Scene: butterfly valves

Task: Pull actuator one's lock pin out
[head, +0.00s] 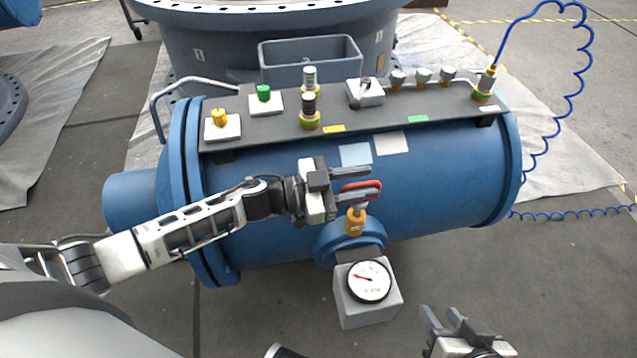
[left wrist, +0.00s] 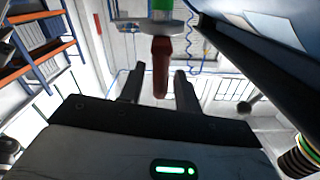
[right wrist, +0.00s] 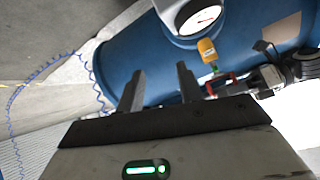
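Actuator one's lock pin has a red loop handle (head: 361,184) above an orange-yellow collar (head: 356,220) at the front of the blue cylinder (head: 440,180). My left gripper (head: 374,183) is at the handle, its fingers open on either side. The left wrist view shows the red handle (left wrist: 161,66) edge-on between the fingers, with gaps on both sides. The right wrist view shows the orange collar (right wrist: 208,50) and part of the red handle (right wrist: 220,84). My right gripper (head: 440,311) is open and empty, low and right of the gauge.
A grey box with a pressure gauge (head: 368,281) sits below the pin. The cylinder's top panel carries a yellow knob (head: 218,117), a green knob (head: 263,92) and several fittings. A coiled blue hose (head: 577,80) hangs at the right.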

